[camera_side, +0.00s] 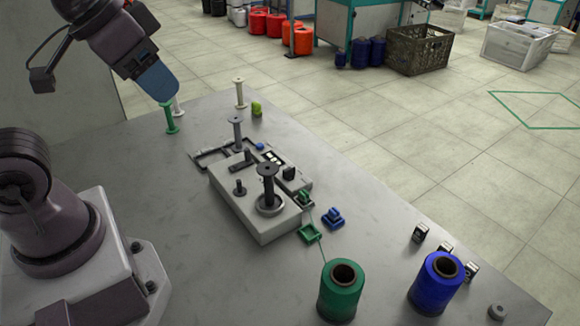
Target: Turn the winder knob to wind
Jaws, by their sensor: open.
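The winder (255,228) is a light grey box in the middle of the table. A black bobbin (268,185) stands upright on its round seat. A small black knob (289,173) sits at the winder's right back edge, and a short black peg (240,188) stands at its left; I cannot tell which one is the winder knob. A green thread runs from the green spool (338,297) up to the green guide (309,234) beside the winder. My gripper (158,84) is open, its blue fingers seen nearly edge-on, above the table's back left and well apart from the winder. It holds nothing visible.
A green bobbin (171,118) stands just below my gripper, a white bobbin (239,94) farther right, a grey one (237,134) behind the winder. The table's left middle is clear.

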